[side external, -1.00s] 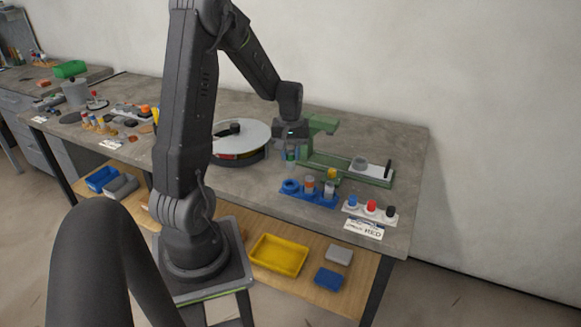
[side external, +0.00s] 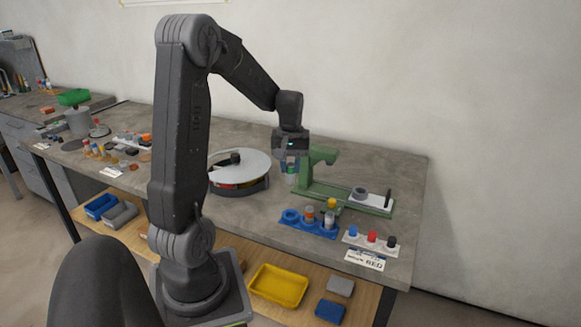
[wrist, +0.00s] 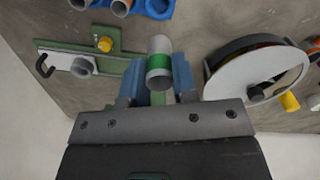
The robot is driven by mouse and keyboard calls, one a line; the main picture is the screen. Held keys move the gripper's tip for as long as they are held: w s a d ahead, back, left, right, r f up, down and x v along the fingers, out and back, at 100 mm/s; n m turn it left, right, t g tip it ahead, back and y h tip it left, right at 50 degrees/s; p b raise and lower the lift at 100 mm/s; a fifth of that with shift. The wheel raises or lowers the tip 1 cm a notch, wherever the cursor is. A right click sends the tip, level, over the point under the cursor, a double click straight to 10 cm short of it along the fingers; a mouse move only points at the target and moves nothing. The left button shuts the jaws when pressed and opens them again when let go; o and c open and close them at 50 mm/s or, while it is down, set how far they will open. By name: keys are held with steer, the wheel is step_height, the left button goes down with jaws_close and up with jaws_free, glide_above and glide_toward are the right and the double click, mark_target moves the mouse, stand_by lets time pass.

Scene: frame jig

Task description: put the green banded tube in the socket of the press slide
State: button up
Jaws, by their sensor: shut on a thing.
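The green banded tube (wrist: 159,62) is grey with a green band. My gripper (side external: 291,166) is shut on it and holds it above the bench, behind the blue rack; in the side view the fingers partly hide the tube. The press slide (side external: 372,198) is a pale plate on a green rail, to the right of my gripper. Its grey round socket (side external: 358,192) also shows in the wrist view (wrist: 83,66), left of the tube. The tube is apart from the socket.
The green press arm (side external: 320,156) stands just behind my gripper. A yellow knob (side external: 331,204) is by the rail. The blue rack (side external: 318,232) holds other tubes and has an empty ring at left. A round carousel (side external: 240,172) stands left; several buttons (side external: 371,236) sit front right.

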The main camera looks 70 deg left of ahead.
steer(key=shift+r, duration=0.1)
steer(key=r, duration=0.5)
steer(key=shift+w+a, duration=0.1)
steer(key=shift+w, duration=0.1)
steer(key=w, duration=2.4)
steer(key=shift+s+a+f, duration=0.1)
steer(key=shift+a+f, duration=0.05)
steer(key=shift+f, duration=3.2)
steer(key=shift+s+a+f, duration=0.1)
steer(key=shift+f, duration=3.2)
steer(key=shift+f, duration=0.1)
steer(key=shift+f, duration=1.4)
